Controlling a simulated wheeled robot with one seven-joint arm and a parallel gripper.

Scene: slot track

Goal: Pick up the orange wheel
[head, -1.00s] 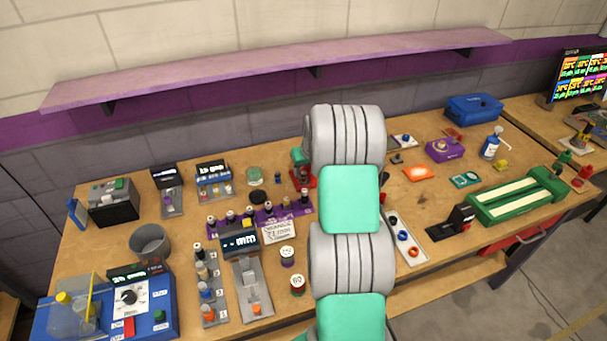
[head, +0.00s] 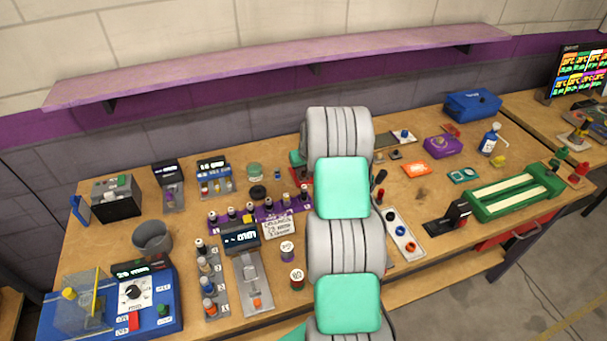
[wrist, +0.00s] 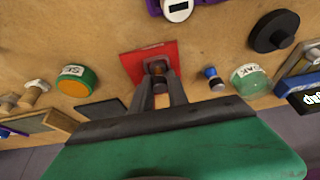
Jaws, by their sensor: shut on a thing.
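In the wrist view my gripper (wrist: 160,84) has its two dark fingers closed on a small brownish-orange piece, which I take for the orange wheel (wrist: 158,72). The fingers hide most of it. The piece is directly over a red square base (wrist: 138,62), with a dark part at the fingertips. I cannot tell whether it is clear of the base. In the head view my arm hides the gripper and the wheel; only a sliver of the red base (head: 295,174) shows beside the arm.
Close to the gripper are an orange-and-green round tin (wrist: 75,82), a small blue-capped piece (wrist: 213,78), a greenish round jar (wrist: 250,79) and a black disc (wrist: 274,31). In the head view a grey cup (head: 152,238) and a green track unit (head: 512,199) stand farther off.

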